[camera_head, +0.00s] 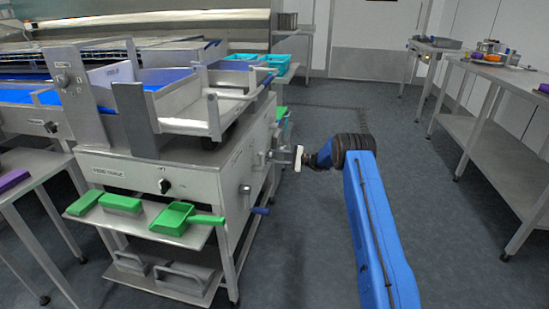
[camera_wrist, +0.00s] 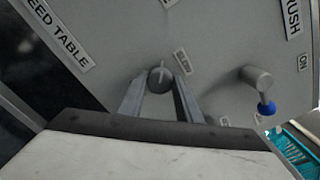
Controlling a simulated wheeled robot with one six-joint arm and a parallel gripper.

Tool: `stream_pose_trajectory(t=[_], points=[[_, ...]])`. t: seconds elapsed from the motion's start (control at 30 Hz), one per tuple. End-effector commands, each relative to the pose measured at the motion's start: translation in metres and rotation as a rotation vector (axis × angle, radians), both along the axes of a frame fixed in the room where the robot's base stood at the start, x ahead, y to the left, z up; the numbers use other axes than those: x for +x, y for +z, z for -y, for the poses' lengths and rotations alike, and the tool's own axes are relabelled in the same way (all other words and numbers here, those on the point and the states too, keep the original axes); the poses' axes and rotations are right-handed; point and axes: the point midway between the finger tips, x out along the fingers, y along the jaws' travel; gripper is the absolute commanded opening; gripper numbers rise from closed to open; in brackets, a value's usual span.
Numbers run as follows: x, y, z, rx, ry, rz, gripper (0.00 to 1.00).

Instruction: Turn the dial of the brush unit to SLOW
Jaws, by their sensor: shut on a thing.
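The dial (camera_wrist: 159,80) of the brush unit is a small round dark knob on a grey panel in the wrist view. My gripper (camera_wrist: 158,84) is shut on it, with one finger on each side. A small label, which seems to read SLOW (camera_wrist: 182,62), sits just above and right of the dial. Where the dial's mark points is hard to tell. In the head view my gripper (camera_head: 290,156) is at the right side of the steel machine, and the dial cannot be made out there.
A lever with a blue knob (camera_wrist: 265,106) stands out to the right of the dial, near an ON label (camera_wrist: 303,62). Open floor (camera_head: 310,240) lies right of the machine. Steel tables (camera_head: 500,130) stand farther right.

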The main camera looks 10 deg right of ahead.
Motion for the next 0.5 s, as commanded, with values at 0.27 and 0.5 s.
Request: stream_pose_trajectory(t=[0.27, 0.5], points=[[0.0000, -0.0017, 0.0030, 0.102, -0.004, -0.241, 0.09], [0.0001, -0.0019, 0.0031, 0.192, -0.004, -0.448, 0.09]])
